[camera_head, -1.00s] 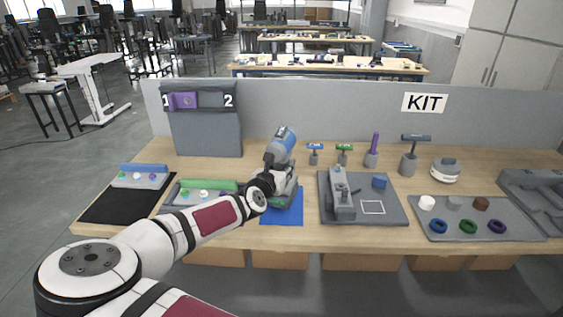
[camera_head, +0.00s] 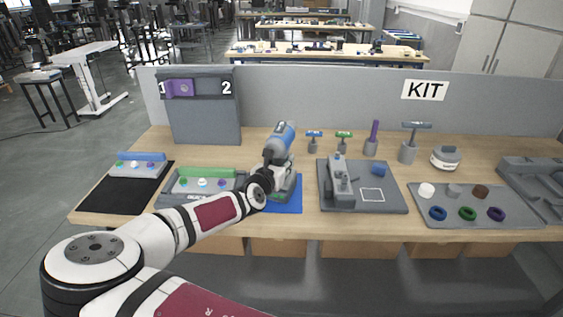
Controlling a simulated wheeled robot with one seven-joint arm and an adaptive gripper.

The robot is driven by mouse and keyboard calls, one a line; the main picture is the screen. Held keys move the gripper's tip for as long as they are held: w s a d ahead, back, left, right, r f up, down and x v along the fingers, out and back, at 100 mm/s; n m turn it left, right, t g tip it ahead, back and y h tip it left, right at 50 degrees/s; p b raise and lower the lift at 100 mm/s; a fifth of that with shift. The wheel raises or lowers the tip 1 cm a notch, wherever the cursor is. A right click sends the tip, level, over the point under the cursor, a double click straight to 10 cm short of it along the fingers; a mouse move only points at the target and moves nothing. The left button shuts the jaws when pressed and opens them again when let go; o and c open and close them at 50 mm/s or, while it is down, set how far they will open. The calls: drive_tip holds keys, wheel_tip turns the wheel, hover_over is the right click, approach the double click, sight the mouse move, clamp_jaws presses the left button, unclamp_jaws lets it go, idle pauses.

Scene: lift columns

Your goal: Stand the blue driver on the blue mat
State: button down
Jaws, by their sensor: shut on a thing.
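The blue driver (camera_head: 283,134), a drill-like tool with a blue body and a grey lower part, is upright with a slight tilt in the head view. My gripper (camera_head: 276,161) is shut on it from the near left side, around its grip; the fingertips are partly hidden. The driver's grey base (camera_head: 287,187) is over the blue mat (camera_head: 289,207), near its back part. I cannot tell whether the base touches the mat. The arm and driver hide much of the mat's left and back.
A grey tray with a green bar (camera_head: 207,173) stands close left of the mat. A grey board with a clamp-like fixture (camera_head: 341,184) is close on the right. Small T-handled tools (camera_head: 314,135) stand behind. A grey panel (camera_head: 300,98) closes the table's back.

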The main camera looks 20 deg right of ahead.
drive_tip(key=shift+f, duration=0.1)
idle(0.6)
drive_tip(key=c, duration=1.1)
unclamp_jaws()
drive_tip(key=shift+o, duration=0.2)
drive_tip(key=shift+f, duration=0.2)
drive_tip(key=v, duration=1.2)
drive_tip(key=s+d+r+m+g+y, duration=0.1)
drive_tip(key=s+d+r+m+g, duration=0.2)
drive_tip(key=s+d+m+g, duration=1)
drive_tip(key=s+a+r+m+t+y, duration=0.2)
drive_tip(key=s+a+r+m+y, duration=0.1)
drive_tip(key=s+r+m, duration=0.5)
drive_tip(key=s+a+r+m+t+y, duration=0.3)
drive_tip(key=s+r+m+y, duration=0.2)
drive_tip(key=s+r+m, duration=0.3)
drive_tip(key=s+r, duration=0.1)
drive_tip(key=s, duration=0.3)
drive_tip(key=shift+s+r, duration=0.15)
drive_tip(key=shift+r, duration=0.15)
